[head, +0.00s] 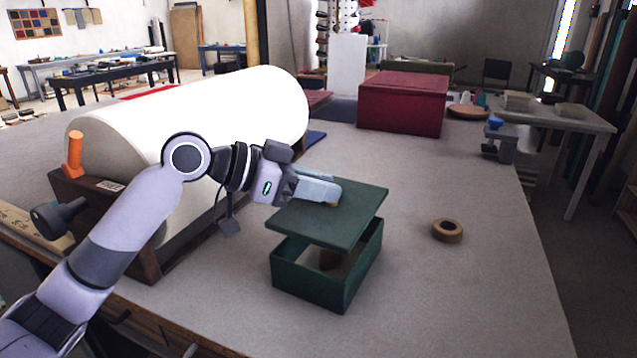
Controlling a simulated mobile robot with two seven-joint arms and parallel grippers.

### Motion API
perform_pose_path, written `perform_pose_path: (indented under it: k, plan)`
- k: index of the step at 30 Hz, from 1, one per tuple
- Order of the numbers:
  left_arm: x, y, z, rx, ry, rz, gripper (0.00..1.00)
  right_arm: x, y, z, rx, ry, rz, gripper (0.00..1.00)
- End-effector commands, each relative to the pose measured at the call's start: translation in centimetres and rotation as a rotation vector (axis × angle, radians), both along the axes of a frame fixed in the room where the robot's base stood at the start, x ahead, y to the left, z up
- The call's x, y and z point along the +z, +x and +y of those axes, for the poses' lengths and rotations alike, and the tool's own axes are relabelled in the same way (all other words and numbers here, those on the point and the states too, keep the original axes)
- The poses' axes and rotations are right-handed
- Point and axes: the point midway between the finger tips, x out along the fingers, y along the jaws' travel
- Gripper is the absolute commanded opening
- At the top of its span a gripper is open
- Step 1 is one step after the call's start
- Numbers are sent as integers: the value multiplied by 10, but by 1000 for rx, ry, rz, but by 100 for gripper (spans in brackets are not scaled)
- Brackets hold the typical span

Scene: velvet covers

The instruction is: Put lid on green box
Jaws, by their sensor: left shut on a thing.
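The green box (312,287) stands open-topped on the grey table, near the middle of the head view. The flat green lid (345,222) is above it, tilted and offset toward the back left. A gap shows between lid and box at the front, where part of the box's inside is visible. My left gripper (333,200) is shut on the lid at its upper left part. The lid hides the back of the box, so I cannot tell whether they touch there. My right gripper is not in view.
A brown tape roll (447,231) lies to the right of the box. A large white roll (235,110) on a wooden stand is behind and left. A dark red box (402,103) stands further back. The table (455,300) is clear at the front right.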

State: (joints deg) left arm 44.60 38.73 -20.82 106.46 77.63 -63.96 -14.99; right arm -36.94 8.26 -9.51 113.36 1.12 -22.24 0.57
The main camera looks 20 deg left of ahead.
Motion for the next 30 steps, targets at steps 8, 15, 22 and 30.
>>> perform_pose_path:
  k: [8,15,22,30]
  plan:
    - [1,0,0,0,0,-1,0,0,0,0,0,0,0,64]
    - [1,0,0,0,-1,-1,0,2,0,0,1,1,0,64]
    - [1,0,0,0,0,0,0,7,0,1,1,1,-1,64]
    - [0,0,0,0,0,-1,0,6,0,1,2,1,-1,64]
